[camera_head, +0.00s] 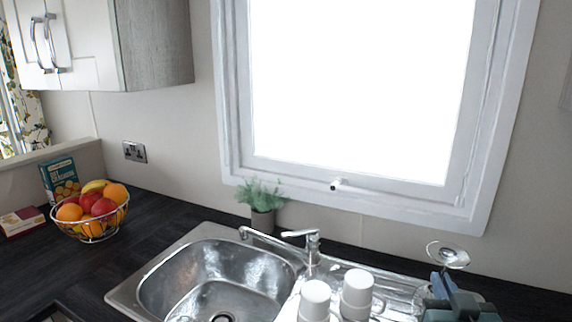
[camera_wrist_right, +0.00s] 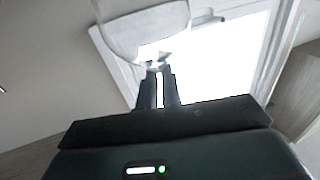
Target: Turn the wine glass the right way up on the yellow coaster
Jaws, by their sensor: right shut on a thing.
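The clear wine glass is upside down in the head view, its round foot (camera_head: 447,254) uppermost above my right gripper (camera_head: 450,292). The gripper hides part of the stem and bowl. In the right wrist view the glass (camera_wrist_right: 145,22) rises clear and curved beyond the fingertips (camera_wrist_right: 157,72), which are close together at its narrow part. My right gripper is shut on the glass, over the right end of the sink's draining area. I see no yellow coaster in either view. My left gripper is not in view.
A steel sink (camera_head: 180,245) with a tap (camera_head: 312,246) fills the front middle. A potted plant (camera_head: 262,205) stands behind it under the window (camera_head: 350,80). A wire fruit bowl (camera_head: 92,228) and boxes (camera_head: 60,180) stand at left. The dark counter (camera_head: 160,212) between bowl and sink is clear.

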